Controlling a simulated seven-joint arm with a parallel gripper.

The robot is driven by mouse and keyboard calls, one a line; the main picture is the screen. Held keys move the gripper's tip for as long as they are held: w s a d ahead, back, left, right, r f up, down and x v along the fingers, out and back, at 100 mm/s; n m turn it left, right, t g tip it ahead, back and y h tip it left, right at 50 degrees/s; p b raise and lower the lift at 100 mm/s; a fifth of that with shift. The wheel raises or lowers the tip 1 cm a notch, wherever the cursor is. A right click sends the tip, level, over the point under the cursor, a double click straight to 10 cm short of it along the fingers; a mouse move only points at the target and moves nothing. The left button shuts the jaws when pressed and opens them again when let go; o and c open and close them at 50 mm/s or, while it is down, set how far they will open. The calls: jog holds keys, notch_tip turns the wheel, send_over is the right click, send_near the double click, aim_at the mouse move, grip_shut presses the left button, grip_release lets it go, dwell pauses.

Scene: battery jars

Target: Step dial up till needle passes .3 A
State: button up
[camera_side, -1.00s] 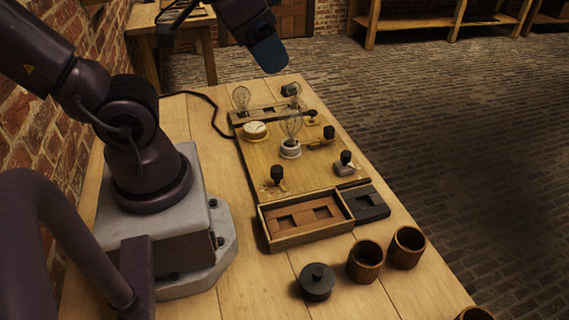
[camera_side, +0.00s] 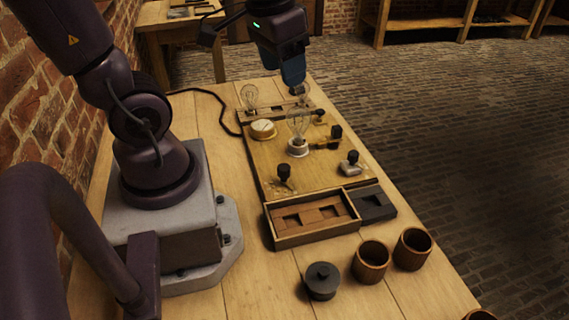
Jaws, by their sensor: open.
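A wooden circuit board (camera_side: 335,178) lies on the bench with bulbs, knobs and a round white-faced meter (camera_side: 263,129). The needle and markings on the meter are too small to read. Several black knobs stand on the board, one at the front left (camera_side: 284,173), one at the right (camera_side: 351,160) and one near the back (camera_side: 320,113). I cannot tell which one is the dial. My gripper (camera_side: 294,80) points down over the far end of the board, by the back-right bulb, and holds nothing that I can see. Its fingertips overlap that bulb in the picture.
A clear bulb (camera_side: 299,124) stands upright mid-board, and another (camera_side: 250,97) stands at the back left. A wooden tray (camera_side: 284,236), a dark block (camera_side: 373,205), a lidded black pot (camera_side: 322,280) and wooden cups (camera_side: 371,262) sit at the front. A black cable runs along the left.

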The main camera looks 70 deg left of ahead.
aim_at(285, 166)
jog(key=shift+w+a+f+n+g+h, duration=1.15)
jog(key=shift+a+f+n, duration=1)
jog(key=shift+f, duration=1.55)
jog(key=shift+w+a+f+n+g+h, duration=1.15)
jog(key=shift+a+f+n, duration=0.95)
jog(key=shift+f, duration=1.55)
jog(key=x, duration=1.2)
jog(key=shift+s, duration=0.3)
jog(key=shift+a, duration=0.1)
jog(key=c, duration=0.9)
jog(key=shift+m, duration=0.25)
jog(key=shift+w+m+g+y, duration=0.1)
jog(key=shift+m+g+y, duration=0.35)
jog(key=shift+m, duration=0.85)
jog(key=shift+w+m+g+y, duration=0.1)
jog(key=shift+m+g+y, duration=0.3)
jog(key=shift+m, duration=0.9)
